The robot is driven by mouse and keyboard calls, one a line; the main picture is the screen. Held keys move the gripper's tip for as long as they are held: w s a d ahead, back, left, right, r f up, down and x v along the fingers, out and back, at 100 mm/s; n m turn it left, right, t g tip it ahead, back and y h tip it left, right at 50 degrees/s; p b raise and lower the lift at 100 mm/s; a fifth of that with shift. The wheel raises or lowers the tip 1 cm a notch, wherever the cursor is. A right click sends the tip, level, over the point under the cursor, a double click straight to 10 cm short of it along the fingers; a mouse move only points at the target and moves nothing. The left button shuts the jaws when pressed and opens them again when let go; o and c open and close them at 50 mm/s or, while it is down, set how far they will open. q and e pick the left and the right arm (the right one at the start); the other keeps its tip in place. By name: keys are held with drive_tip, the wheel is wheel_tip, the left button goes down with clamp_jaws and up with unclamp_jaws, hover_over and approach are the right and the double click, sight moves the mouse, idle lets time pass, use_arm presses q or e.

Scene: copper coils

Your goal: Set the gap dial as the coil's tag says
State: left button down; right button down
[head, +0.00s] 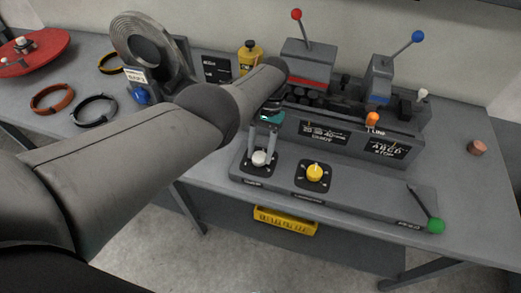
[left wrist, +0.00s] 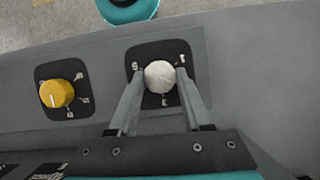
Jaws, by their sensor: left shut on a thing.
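My left gripper (head: 261,148) reaches down onto a white dial knob (head: 260,158) at the left of the grey control panel. In the left wrist view the gripper (left wrist: 160,82) has its two fingers shut on opposite sides of this white knob (left wrist: 160,75). Letters ring its black plate, but its pointer mark cannot be made out. A yellow dial knob (head: 315,172) with a white line sits to its right. The panel labels are too small to read. A grey coil (head: 173,45) stands at the back left with a small white tag (head: 137,77), its writing not surely legible. My right gripper is out of view.
Behind the panel stands a machine with a red-ball lever (head: 296,14), a blue-ball lever (head: 418,37) and an orange knob (head: 373,119). A green-ball lever (head: 435,225) is at the panel's right end. A yellow bin (head: 286,221) is below. The table's right side is mostly clear.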

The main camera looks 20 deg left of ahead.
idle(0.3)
use_arm(q)
drive_tip(key=shift+c, duration=1.7)
unclamp_jaws()
drive_tip(key=shift+r, duration=0.15)
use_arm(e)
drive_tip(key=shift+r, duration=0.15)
